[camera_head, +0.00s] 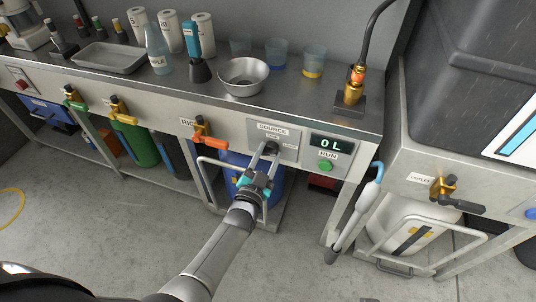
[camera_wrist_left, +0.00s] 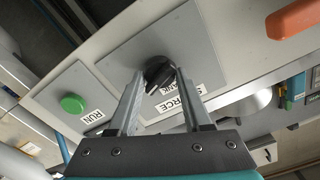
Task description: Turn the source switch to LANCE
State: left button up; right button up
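The source switch is a black knob (camera_head: 270,149) on a grey panel under the SOURCE label (camera_head: 272,130), on the front of the steel bench. In the left wrist view the knob (camera_wrist_left: 158,72) sits near the fingertips, with the SOURCE label partly hidden by a finger. A small label reading TANK shows beside the knob; the other small label is too small to read surely. My left gripper (camera_head: 266,152) is open, its fingers on either side of the knob; contact is unclear. In the wrist view the gripper (camera_wrist_left: 160,75) shows thin gaps. My right gripper is not in view.
Right of the switch are a display reading 0L (camera_head: 331,143) and a green RUN button (camera_head: 326,165). An orange-handled valve (camera_head: 203,136) projects to the left. A lance with a blue hose end (camera_head: 366,200) hangs by the right leg. A steel bowl (camera_head: 243,77) stands above.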

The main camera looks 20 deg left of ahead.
pick_arm(q)
jog(key=o, duration=0.4)
jog(key=shift+s, duration=0.25)
jog(key=shift+s+a+p, duration=0.15)
jog(key=shift+s+p, duration=1.05)
jog(key=shift+s, duration=2.5)
jog(key=shift+s+a+p, duration=0.15)
jog(key=shift+s+p, duration=1.05)
jog(key=shift+s, duration=2.5)
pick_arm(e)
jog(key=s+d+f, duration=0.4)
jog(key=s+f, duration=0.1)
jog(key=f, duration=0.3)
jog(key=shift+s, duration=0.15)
